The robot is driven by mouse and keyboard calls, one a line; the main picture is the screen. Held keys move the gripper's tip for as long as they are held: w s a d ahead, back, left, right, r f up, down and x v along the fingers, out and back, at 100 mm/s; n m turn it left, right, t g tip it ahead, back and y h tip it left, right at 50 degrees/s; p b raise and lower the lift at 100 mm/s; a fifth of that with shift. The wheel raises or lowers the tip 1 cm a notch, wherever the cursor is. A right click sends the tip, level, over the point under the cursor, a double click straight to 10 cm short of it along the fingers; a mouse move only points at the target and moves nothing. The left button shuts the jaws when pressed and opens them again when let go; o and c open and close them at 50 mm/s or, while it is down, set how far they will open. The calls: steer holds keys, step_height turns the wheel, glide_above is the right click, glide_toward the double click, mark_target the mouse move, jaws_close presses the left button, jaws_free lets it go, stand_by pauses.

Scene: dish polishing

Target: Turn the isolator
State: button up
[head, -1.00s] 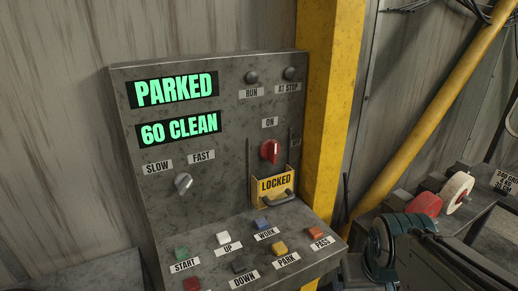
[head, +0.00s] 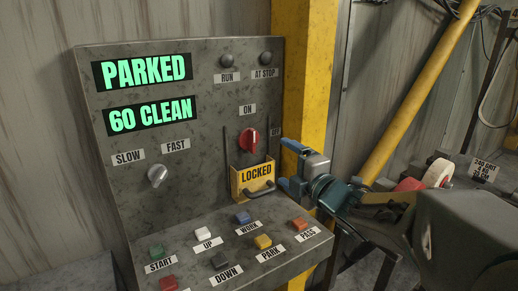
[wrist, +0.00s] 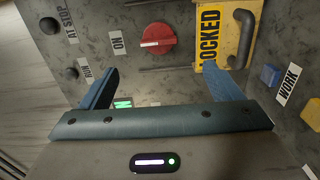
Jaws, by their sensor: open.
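The isolator is a red round knob (head: 249,141) on the grey panel, between the ON label above it and a partly cut-off label at its right. Its white mark points toward ON, which shows also on the knob in the wrist view (wrist: 158,42). A yellow LOCKED plate (head: 256,174) with a dark handle sits just below the knob between two rails. My gripper (head: 286,167) is at the panel's right side, open and empty. In the wrist view the knob lies ahead of the gap between my fingers (wrist: 160,68), and the right fingertip overlaps the plate.
Displays read PARKED (head: 144,70) and 60 CLEAN (head: 151,115). A grey speed knob (head: 157,176) is at left. Several coloured buttons, such as the blue WORK button (head: 243,217), lie on the sloped ledge below. A yellow post (head: 310,90) stands right behind the panel.

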mark_target(254, 143)
steer(key=shift+n, duration=0.3)
steer(key=x, duration=0.7)
steer(key=p+x, duration=0.1)
steer(key=x, duration=0.6)
steer(key=shift+s+a+r, duration=0.15)
steer(key=shift+s+a, duration=0.1)
steer(key=shift+a, duration=0.1)
steer(key=c, duration=1)
